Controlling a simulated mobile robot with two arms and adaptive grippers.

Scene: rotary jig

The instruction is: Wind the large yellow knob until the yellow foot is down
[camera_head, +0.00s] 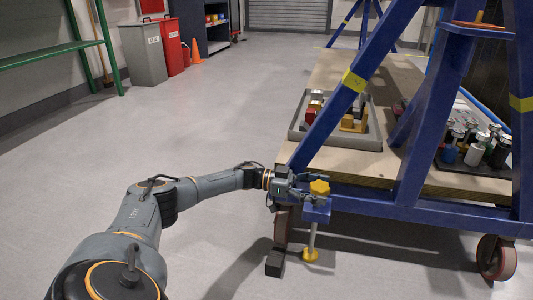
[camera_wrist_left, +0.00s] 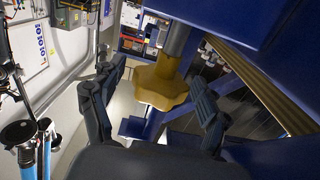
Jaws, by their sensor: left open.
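The large yellow lobed knob (camera_head: 320,187) sits on top of a screw jack at the near left corner of the blue rotary jig frame. Below its blue bracket, a thin grey rod runs down to the yellow foot (camera_head: 310,254), close to the floor; I cannot tell whether it touches. My left gripper (camera_head: 297,187) is at the knob, reaching in from the left. In the left wrist view, the knob (camera_wrist_left: 160,88) lies between the open fingers of the left gripper (camera_wrist_left: 155,82), with visible gaps on both sides. The right gripper is not in view.
A black block (camera_head: 275,263) lies on the floor by a caster. Another caster (camera_head: 496,258) stands at the right. A grey tray (camera_head: 373,140) of parts and a dark tray (camera_head: 470,168) of bottle-like items rest on the wooden deck. The floor to the left is clear.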

